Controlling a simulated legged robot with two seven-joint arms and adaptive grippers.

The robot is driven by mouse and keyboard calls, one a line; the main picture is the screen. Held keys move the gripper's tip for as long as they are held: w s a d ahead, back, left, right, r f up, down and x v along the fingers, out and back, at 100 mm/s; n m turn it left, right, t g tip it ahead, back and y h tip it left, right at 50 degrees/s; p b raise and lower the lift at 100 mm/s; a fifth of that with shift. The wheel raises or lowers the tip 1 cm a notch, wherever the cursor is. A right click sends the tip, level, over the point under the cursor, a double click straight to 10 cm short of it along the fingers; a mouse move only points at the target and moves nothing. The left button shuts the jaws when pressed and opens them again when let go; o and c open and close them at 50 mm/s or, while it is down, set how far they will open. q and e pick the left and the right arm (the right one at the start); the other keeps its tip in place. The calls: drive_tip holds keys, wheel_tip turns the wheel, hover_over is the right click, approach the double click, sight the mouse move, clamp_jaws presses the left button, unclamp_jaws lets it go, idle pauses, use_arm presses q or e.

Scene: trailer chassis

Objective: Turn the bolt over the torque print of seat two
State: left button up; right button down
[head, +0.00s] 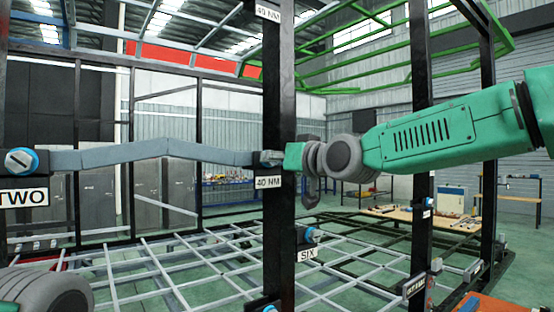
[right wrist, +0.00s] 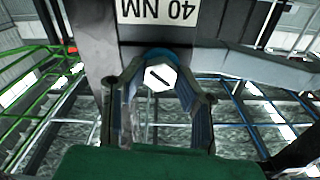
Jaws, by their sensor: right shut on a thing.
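My right gripper (head: 284,157) reaches in from the right to the front of a black post (head: 277,90). It is shut on a bolt (right wrist: 160,77) with a pale, slotted hex head and a blue collar; in the right wrist view the fingers (right wrist: 160,98) stand on both sides of it. A "40 NM" print (head: 268,182) is just below this bolt, upside down in the right wrist view (right wrist: 158,10). A grey bar runs left from here to another blue-collared bolt (head: 21,161) above a "TWO" label (head: 22,197). My left gripper is not seen.
Another bolt (head: 308,235) sits above a "SIX" label (head: 307,255) lower on the post. A second "40 NM" print (head: 268,13) is higher up. A metal grid (head: 170,270) spreads low behind the posts. A wooden workbench (head: 425,217) stands at the back right.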

drive_tip(key=shift+w+f, duration=0.1)
drive_tip(key=shift+f, duration=0.05)
drive_tip(key=c, duration=1.5)
unclamp_jaws()
drive_tip(key=shift+o, duration=1.4)
drive_tip(key=shift+w+f, duration=0.1)
drive_tip(key=shift+w, duration=0.1)
drive_tip(key=shift+w+a+f, duration=0.1)
drive_tip(key=shift+w+a, duration=0.1)
drive_tip(key=shift+w, duration=0.1)
drive_tip(key=shift+s+a, duration=0.1)
drive_tip(key=shift+s, duration=0.05)
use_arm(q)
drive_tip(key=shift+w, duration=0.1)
use_arm(e)
drive_tip(key=v, duration=1.1)
drive_tip(key=shift+s+d, duration=0.2)
drive_tip(key=shift+d, duration=0.15)
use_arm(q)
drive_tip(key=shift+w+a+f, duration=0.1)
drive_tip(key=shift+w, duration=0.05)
